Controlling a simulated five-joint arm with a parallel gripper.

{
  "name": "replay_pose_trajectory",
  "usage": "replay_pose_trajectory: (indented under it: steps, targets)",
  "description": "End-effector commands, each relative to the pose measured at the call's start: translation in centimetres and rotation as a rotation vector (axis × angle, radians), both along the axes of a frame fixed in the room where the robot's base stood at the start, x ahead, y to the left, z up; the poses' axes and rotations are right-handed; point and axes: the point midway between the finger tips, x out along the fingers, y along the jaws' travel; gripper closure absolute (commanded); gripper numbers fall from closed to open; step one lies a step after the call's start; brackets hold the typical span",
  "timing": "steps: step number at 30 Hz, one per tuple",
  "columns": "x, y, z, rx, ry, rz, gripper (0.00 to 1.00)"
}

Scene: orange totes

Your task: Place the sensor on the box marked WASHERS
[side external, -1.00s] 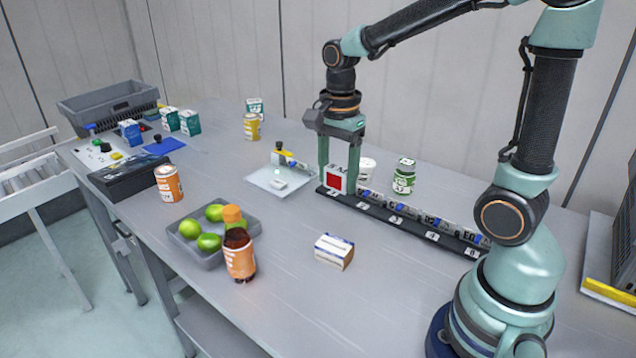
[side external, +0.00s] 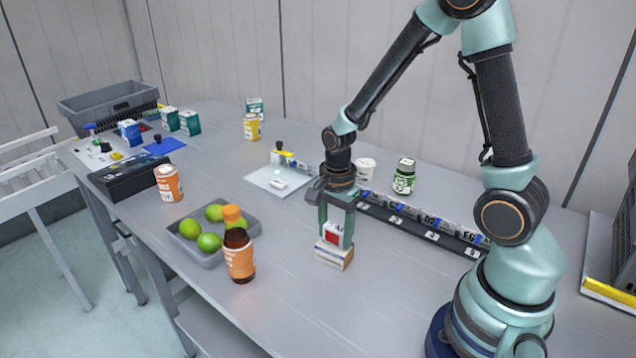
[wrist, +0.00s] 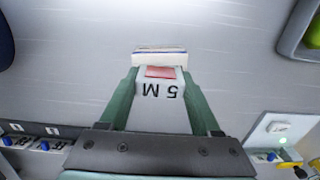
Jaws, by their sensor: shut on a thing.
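My gripper (side external: 337,230) is shut on a light block with a red patch (side external: 333,236). In the wrist view this block (wrist: 162,104) reads "5 M". It is right over a small white and tan box with blue edges (side external: 334,259). The block appears to rest on the box or sit just above it; I cannot tell which. The box (wrist: 160,55) also shows beyond the block in the wrist view. I cannot read WASHERS on any box, and no label identifies a sensor.
A grey tray of green fruit (side external: 190,249) and a brown bottle (side external: 239,257) stand to the left. A black numbered rack (side external: 425,235) with several slots lies behind to the right. A white pad (side external: 268,181) lies farther back. The front right of the table is clear.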

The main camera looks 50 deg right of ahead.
Motion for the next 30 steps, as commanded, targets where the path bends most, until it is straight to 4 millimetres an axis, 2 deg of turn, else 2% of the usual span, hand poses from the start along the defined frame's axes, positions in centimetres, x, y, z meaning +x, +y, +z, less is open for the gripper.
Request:
replay_pose_trajectory:
  steps: [9, 10, 12, 23, 26, 30]
  targets:
    - [0.0, 0.0, -0.3, 0.0, 0.001, 0.0, 0.92]
    - [0.0, 0.0, -0.3, 0.0, 0.001, 0.0, 0.32]
    - [0.0, 0.0, -0.2, 0.0, 0.0, 0.0, 0.06]
    - [0.0, 0.0, -0.1, 0.0, -0.001, 0.0, 0.06]
    - [0.1, 0.0, 0.6, 0.0, -0.002, 0.0, 0.06]
    - [0.1, 0.0, 2.5, -0.001, -0.005, 0.0, 0.06]
